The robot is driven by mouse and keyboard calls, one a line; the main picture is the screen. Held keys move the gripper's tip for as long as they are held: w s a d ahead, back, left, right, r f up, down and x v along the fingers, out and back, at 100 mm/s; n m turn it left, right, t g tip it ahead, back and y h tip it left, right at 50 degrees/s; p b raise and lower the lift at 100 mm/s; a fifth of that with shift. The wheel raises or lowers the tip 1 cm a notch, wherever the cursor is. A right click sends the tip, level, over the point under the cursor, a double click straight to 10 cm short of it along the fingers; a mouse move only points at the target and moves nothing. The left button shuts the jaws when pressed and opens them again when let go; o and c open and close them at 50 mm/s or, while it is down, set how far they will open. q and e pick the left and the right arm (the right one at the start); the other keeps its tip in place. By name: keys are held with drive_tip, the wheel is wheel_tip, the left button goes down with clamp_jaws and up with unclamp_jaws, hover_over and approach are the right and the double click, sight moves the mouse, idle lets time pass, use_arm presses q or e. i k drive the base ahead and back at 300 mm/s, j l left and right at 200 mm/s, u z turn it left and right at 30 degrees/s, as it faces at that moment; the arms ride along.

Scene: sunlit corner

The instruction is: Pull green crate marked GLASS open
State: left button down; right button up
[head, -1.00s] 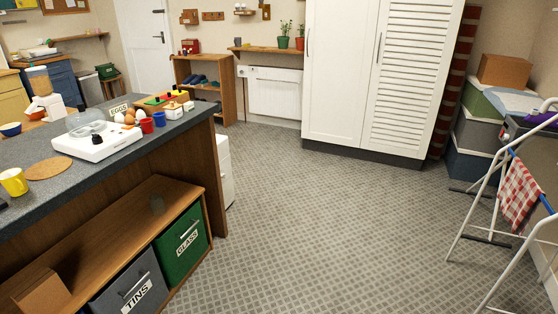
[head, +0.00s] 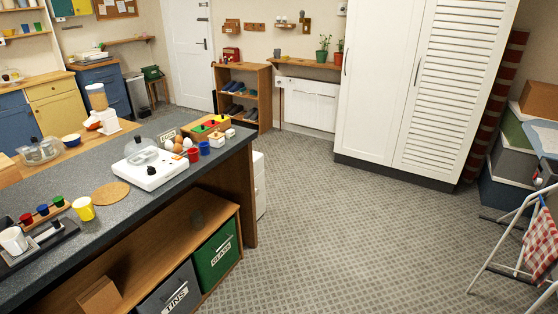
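The green crate marked GLASS (head: 217,258) sits in the low wooden shelf unit under the dark counter, at the lower left of the head view. It has a pale handle above its white label, and its front looks level with the unit's front, so it appears closed. The grey crate marked TINS (head: 171,294) is beside it on the left, cut by the bottom edge. Neither of my grippers shows in the head view.
The dark counter (head: 97,170) carries mugs, a white hotplate, eggs and blocks. Patterned floor (head: 335,235) is clear to the right of the crates. A white wardrobe (head: 420,85) stands behind. A drying rack (head: 493,254) with a checked cloth stands at right.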

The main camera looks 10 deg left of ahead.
sight(211, 260)
drive_tip(key=i+l+u, duration=0.1)
drive_tip(key=i, duration=0.35)
drive_tip(key=i+l+u, duration=0.15)
drive_tip(key=i, duration=0.3)
